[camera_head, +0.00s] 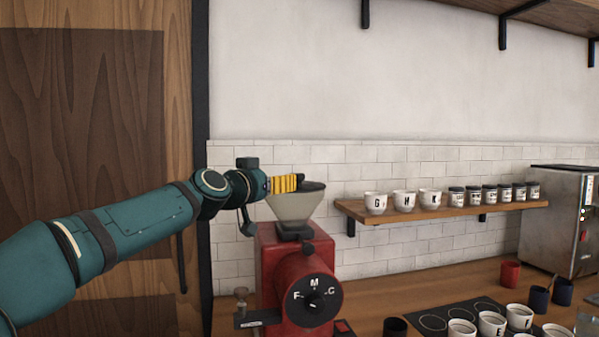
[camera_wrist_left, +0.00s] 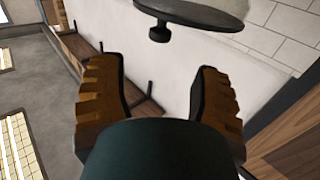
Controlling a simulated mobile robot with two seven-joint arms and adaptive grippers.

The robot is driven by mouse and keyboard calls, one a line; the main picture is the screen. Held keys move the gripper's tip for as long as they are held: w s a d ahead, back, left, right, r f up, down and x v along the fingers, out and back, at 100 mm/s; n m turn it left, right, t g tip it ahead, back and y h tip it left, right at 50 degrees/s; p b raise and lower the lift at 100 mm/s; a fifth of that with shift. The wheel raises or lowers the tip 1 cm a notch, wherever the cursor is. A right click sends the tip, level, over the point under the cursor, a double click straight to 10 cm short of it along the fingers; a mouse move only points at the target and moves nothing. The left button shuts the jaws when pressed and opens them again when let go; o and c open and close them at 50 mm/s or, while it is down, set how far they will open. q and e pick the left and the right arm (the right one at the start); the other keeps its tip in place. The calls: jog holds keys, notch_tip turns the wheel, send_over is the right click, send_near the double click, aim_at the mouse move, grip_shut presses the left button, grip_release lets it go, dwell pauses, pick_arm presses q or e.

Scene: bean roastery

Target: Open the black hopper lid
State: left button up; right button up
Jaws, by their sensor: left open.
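The black hopper lid (camera_head: 314,187) shows as a dark rim on top of the pale funnel-shaped hopper (camera_head: 296,205) of the red grinder (camera_head: 285,260). It looks closed, but my gripper covers part of it. In the left wrist view the lid (camera_wrist_left: 195,13) is a black disc at the top edge, with its round knob (camera_wrist_left: 158,33) pointing down in the picture. In the left wrist view the gripper (camera_wrist_left: 152,72) is open and empty, with the knob beyond the fingers. My right gripper is not in view.
A wooden wall shelf (camera_head: 440,210) with lettered cups and small jars is right of the hopper. A steel machine (camera_head: 555,220) stands at the far right. Cups crowd the counter at the lower right. A tiled wall (camera_head: 400,160) is behind.

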aim_at(298, 176)
pick_arm(q)
jog(key=p+x, duration=0.3)
jog(key=x, duration=0.6)
jog(key=shift+w+d+p, duration=0.2)
jog(key=shift+w+p, duration=0.05)
jog(key=shift+p, duration=0.15)
jog(key=shift+w+d, duration=0.25)
jog(key=shift+w, duration=0.3)
